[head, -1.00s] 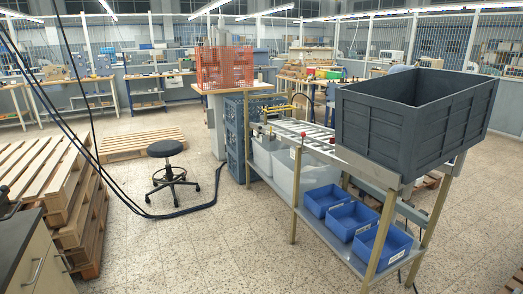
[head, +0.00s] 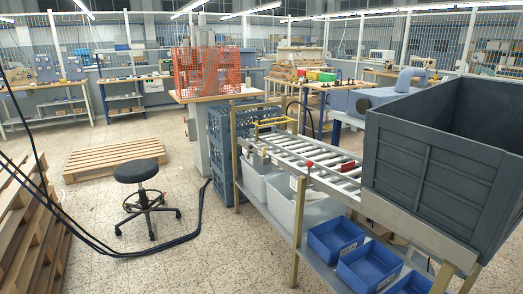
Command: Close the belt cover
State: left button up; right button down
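No part that I can clearly tell as the belt cover shows in the head view. An orange mesh guard (head: 203,70) stands on a wooden-topped table at the back centre, with a grey machine partly hidden behind it. A roller conveyor (head: 308,158) on a metal frame runs from the centre to the right, with a yellow frame (head: 272,121) at its far end. Whether either holds the belt cover I cannot tell. Neither of my grippers is in view.
A large dark grey crate (head: 410,165) sits on the conveyor's near end. Blue bins (head: 335,239) stand on its lower shelf. A black stool (head: 140,172), cables (head: 130,252), a flat pallet (head: 110,158) and stacked pallets (head: 35,235) surround open floor on the left.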

aim_at(336, 100)
jog(key=i+l+u, duration=0.2)
jog(key=i, duration=1.15)
jog(key=i+j+z, duration=0.15)
jog(key=i, duration=0.5)
jog(key=i+j+z, duration=0.15)
jog(key=i, duration=0.45)
jog(key=i+l+z, duration=0.1)
jog(key=i+z, duration=1)
jog(key=k+j, duration=0.05)
jog(key=k, duration=0.05)
